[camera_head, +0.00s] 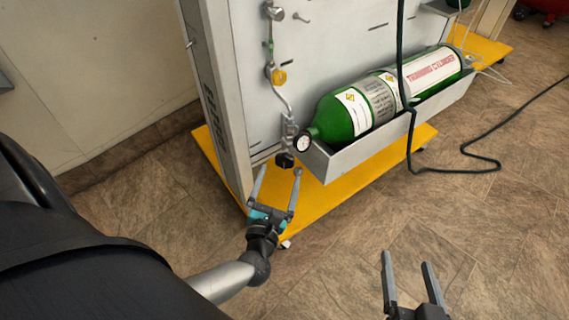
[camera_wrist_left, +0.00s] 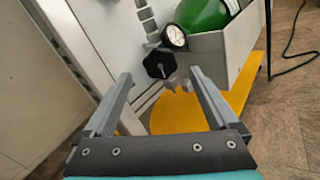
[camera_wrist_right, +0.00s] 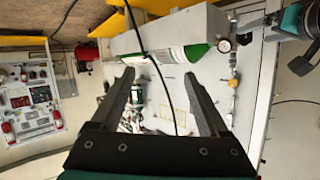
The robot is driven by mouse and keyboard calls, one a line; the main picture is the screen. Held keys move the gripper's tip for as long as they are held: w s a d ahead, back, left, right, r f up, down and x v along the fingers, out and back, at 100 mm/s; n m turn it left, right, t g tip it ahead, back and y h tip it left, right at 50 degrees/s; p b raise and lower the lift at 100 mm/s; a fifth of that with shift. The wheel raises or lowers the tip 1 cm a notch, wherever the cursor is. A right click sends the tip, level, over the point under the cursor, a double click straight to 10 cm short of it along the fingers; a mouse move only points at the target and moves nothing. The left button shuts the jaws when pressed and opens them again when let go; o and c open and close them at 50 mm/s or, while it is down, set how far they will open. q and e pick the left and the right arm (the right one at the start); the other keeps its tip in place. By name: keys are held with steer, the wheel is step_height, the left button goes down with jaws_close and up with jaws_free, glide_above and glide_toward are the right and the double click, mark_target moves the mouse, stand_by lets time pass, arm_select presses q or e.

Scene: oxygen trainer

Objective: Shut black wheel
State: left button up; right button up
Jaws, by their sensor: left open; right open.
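The black wheel (camera_head: 284,160) sits at the lower end of the pipe fittings, just left of the gauge and the green cylinder. In the left wrist view the black wheel (camera_wrist_left: 159,64) is a lobed knob beyond and between my fingertips. My left gripper (camera_head: 279,172) is open, its fingers pointing up at the wheel and spread to either side just below it; I see no clear contact. It also shows in the left wrist view (camera_wrist_left: 160,82). My right gripper (camera_head: 407,262) is open and empty over the floor at the lower right.
A green cylinder (camera_head: 342,113) lies in a grey tray (camera_head: 375,145) with a round gauge (camera_head: 302,143) at its end. A yellow base (camera_head: 330,204) is below. A dark cable (camera_head: 408,130) hangs in front of the cylinder and runs onto the floor. Open floor lies right.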

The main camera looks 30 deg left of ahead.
mark_target(284, 163)
arm_select(q)
steer(key=b+x, duration=0.1)
steer(key=x, duration=0.2)
steer(key=shift+w, duration=0.25)
steer(key=shift+x, duration=1.3)
arm_select(e)
steer(key=shift+s+a+r+m+t+y, duration=0.25)
steer(key=shift+a+r+t, duration=0.2)
steer(key=shift+t, duration=0.3)
steer(key=shift+s+a+r+m+t+y, duration=0.15)
steer(key=shift+s+a+r+t+y, duration=0.3)
steer(key=shift+t, duration=0.3)
steer(key=shift+w+d, duration=0.1)
arm_select(q)
steer(key=shift+c, duration=0.4)
steer(key=c, duration=1.3)
steer(key=shift+s, duration=0.1)
